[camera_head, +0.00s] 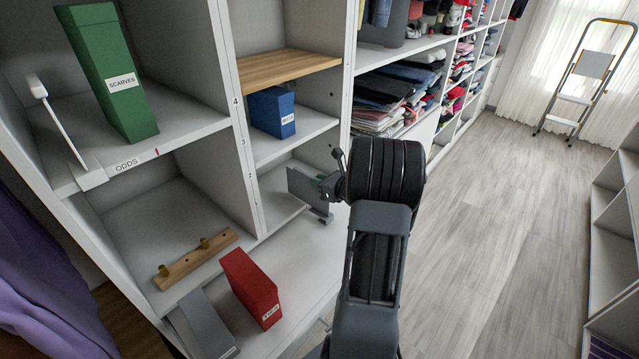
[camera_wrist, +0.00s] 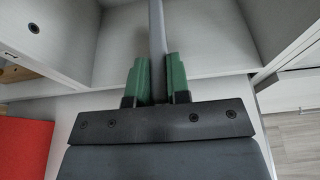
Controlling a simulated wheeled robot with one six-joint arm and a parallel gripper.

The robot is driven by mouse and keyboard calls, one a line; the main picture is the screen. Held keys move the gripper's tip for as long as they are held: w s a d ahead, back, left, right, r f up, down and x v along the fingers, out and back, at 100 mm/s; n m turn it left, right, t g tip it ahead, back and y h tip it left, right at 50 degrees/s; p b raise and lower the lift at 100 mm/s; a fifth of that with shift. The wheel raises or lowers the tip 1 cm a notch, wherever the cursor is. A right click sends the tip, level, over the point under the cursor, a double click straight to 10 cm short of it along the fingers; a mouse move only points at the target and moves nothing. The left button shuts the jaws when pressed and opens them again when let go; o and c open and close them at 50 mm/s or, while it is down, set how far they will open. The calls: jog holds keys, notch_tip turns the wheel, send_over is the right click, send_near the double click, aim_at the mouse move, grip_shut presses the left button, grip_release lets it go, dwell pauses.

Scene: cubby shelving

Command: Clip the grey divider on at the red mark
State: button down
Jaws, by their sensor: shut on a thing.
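The grey divider (camera_head: 303,191) is a thin upright plate with a clip foot at its lower end. My gripper (camera_head: 324,185) is shut on it, in front of the right-hand cubbies. In the wrist view the divider (camera_wrist: 157,35) shows edge-on between the green fingers of my gripper (camera_wrist: 158,80). The red mark (camera_head: 157,153) is a small stripe on the front edge of the left shelf (camera_head: 185,128), right of the ODDS label (camera_head: 127,165). The divider is well to the right of the mark and apart from it.
A white divider (camera_head: 62,130) stands left of ODDS. A green SCARVES box (camera_head: 108,75) stands behind the mark. A blue box (camera_head: 272,112), wooden board (camera_head: 285,68), peg rail (camera_head: 195,260), red box (camera_head: 250,287) and grey box (camera_head: 205,325) are nearby.

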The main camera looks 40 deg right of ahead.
aim_at(310, 175)
jog(key=shift+w+a+b, duration=0.15)
jog(key=shift+w, duration=0.75)
jog(key=shift+w+a+b, duration=0.15)
jog(key=shift+w+a, duration=0.05)
jog(key=shift+w, duration=0.75)
jog(key=shift+w+a+b, duration=0.15)
jog(key=shift+w, duration=0.75)
jog(key=shift+w+a+b, duration=0.2)
jog(key=shift+w+b, duration=0.1)
jog(key=shift+w, duration=0.8)
jog(key=shift+w+a+b, duration=0.15)
jog(key=shift+w+b, duration=0.1)
jog(key=shift+w, duration=0.85)
dwell(0.4)
jog(key=shift+s, duration=0.15)
jog(key=shift+s+d+b, duration=0.15)
jog(key=shift+s+b, duration=0.05)
jog(key=shift+s, duration=0.65)
jog(key=shift+s+d+b, duration=0.15)
jog(key=shift+s, duration=0.7)
dwell(0.8)
